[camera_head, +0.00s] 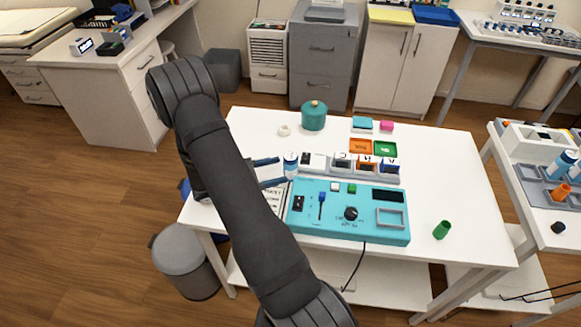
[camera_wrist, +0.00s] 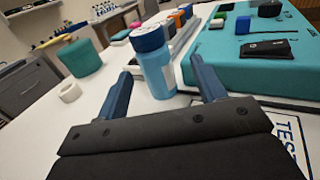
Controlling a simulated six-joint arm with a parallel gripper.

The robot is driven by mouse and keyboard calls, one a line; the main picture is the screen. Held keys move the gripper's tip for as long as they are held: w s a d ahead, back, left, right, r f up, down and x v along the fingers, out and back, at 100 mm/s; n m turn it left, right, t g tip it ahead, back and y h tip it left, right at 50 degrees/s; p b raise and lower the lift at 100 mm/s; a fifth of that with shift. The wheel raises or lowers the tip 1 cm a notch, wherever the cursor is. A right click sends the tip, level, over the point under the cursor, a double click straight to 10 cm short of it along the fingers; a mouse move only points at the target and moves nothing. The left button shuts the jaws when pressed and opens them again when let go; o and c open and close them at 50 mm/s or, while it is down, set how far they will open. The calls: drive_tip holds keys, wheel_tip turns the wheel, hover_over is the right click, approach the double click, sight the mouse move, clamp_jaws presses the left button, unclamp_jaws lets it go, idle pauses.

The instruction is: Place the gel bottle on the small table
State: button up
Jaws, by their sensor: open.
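A light-blue bottle with a dark-blue cap, which I take for the gel bottle (camera_head: 291,168), stands upright on the white table (camera_head: 455,190), left of the row of small blocks. In the wrist view the bottle (camera_wrist: 158,72) shows between and just beyond the fingertips. My gripper (camera_head: 281,171) is open, with its blue fingers pointing at the bottle from the left; the wrist view shows the gripper (camera_wrist: 162,76) with a gap between its fingers. I cannot tell whether a finger touches the bottle. Which table is the small table is unclear; a white side table (camera_head: 508,190) stands at the right.
A teal control box (camera_head: 330,228) lies right of my gripper. A teal lidded pot (camera_head: 314,116) and a white ring (camera_head: 284,130) are behind the bottle. A green cup (camera_head: 441,230) stands front right.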

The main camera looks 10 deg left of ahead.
sight(293, 157)
drive_tip(key=shift+w+r+x, duration=0.15)
drive_tip(key=shift+x, duration=1.2)
drive_tip(key=shift+w+r+x, duration=0.1)
drive_tip(key=shift+w+x, duration=0.05)
drive_tip(key=shift+x, duration=1.2)
drive_tip(key=shift+a, duration=0.2)
drive_tip(key=c, duration=1.2)
drive_tip(key=shift+r, duration=0.2)
